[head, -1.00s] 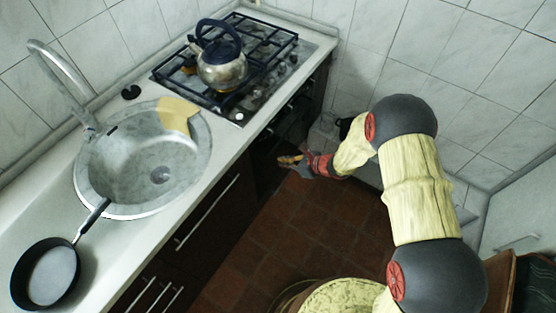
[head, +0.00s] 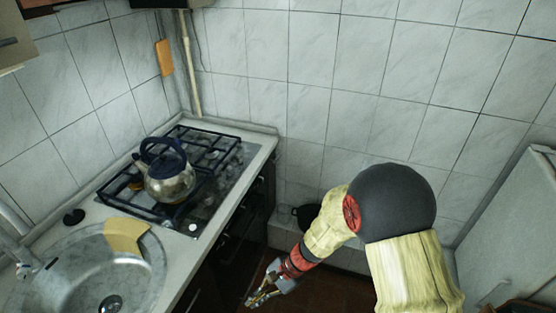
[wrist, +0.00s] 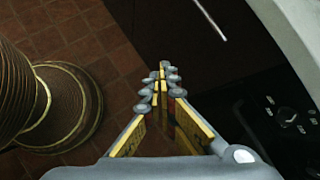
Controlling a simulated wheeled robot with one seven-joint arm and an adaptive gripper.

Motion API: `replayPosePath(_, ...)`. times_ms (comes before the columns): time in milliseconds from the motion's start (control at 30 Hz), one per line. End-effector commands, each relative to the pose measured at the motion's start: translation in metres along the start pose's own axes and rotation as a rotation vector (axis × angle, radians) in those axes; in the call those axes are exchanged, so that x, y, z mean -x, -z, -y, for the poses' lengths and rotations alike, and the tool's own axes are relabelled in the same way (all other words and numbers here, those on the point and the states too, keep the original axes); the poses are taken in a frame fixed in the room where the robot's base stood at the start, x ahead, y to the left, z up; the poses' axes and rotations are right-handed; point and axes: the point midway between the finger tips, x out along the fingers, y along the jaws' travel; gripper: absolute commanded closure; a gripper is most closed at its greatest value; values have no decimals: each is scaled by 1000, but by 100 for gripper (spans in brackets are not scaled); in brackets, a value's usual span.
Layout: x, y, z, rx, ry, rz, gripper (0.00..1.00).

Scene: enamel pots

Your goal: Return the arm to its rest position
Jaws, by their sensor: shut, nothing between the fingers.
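My gripper (head: 256,298) is at the lower middle of the head view, at the end of my bent arm, low beside the dark cabinet fronts under the counter. In the wrist view, my gripper (wrist: 163,75) points over the brown tiled floor, its fingers together with nothing between them. It touches no object that I can make out.
A kettle (head: 170,184) stands on the gas stove (head: 215,172). The sink (head: 70,285) is to its left, with a yellow piece (head: 125,236) on its rim. A dark pot (head: 307,215) sits low by the back wall. Dark cabinet fronts (wrist: 190,35) stand close to my gripper.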

Motion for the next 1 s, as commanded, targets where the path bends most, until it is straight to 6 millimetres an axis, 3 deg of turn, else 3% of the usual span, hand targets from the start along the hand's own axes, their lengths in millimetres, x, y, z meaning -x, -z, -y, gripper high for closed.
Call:
replayPosePath(33,22,-10,-6,85,-26,-22,100)
replayPosePath(200,83,-32,-35,331,-129,-99,100)
replayPosePath(500,184,-55,-83,664,-282,-293,100)
replayPosePath(1000,326,-90,-145,932,-424,-727,100)
